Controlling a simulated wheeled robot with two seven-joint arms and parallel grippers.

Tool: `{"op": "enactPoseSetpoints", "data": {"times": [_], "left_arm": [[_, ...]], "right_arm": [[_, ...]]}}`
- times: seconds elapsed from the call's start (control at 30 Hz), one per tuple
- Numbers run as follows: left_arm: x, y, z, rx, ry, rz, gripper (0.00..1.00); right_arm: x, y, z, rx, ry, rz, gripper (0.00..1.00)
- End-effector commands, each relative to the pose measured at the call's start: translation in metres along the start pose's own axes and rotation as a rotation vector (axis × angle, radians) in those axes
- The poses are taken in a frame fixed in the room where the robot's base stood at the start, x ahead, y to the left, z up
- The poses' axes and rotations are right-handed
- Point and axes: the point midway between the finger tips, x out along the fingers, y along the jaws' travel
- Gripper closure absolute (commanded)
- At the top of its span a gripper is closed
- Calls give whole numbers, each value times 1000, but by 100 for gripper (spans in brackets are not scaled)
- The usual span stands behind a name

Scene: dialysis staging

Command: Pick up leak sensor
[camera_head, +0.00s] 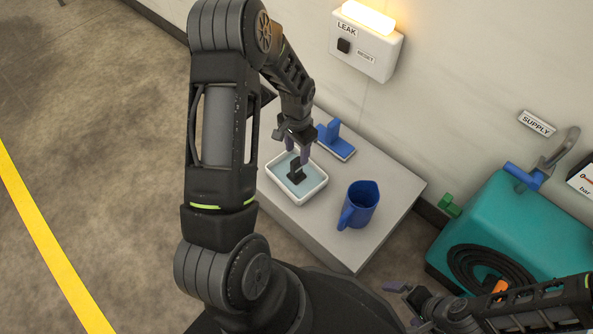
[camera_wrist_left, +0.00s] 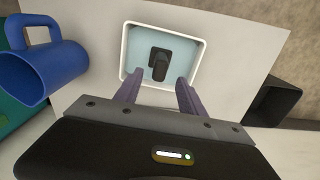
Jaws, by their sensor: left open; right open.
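The leak sensor, a small black block with an upright grip (camera_head: 297,173), stands in a shallow white tray (camera_head: 309,196) with a pale blue floor. In the left wrist view the sensor (camera_wrist_left: 159,64) is near the top middle, inside the tray (camera_wrist_left: 203,47). My left gripper (camera_head: 297,151) is open above the tray, its fingers pointing down towards the sensor. In the left wrist view its two fingertips (camera_wrist_left: 160,83) show on either side, just below the sensor, with nothing between them. My right gripper (camera_head: 407,304) is open and empty at the lower right, away from the tray.
The tray sits on a grey table (camera_head: 375,225) beside a blue jug (camera_head: 361,205) and a blue holder (camera_head: 338,150). A lit leak alarm box (camera_head: 367,47) is on the wall behind. A teal unit (camera_head: 500,225) with a coiled black hose stands at right.

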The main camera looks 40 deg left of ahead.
Motion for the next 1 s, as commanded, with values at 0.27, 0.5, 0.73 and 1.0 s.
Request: {"op": "enactPoseSetpoints", "data": {"times": [0.27,0.5,0.73,1.0], "left_arm": [[42,0,4,-1,-3,0,53],[48,0,3,0,0,0,53],[48,0,3,0,0,0,53],[48,1,3,0,-1,0,55]], "right_arm": [[20,10,-4,5,11,4,0],[20,9,-4,5,14,4,0],[20,9,-4,5,13,4,0],[20,9,-4,5,13,4,0]]}}
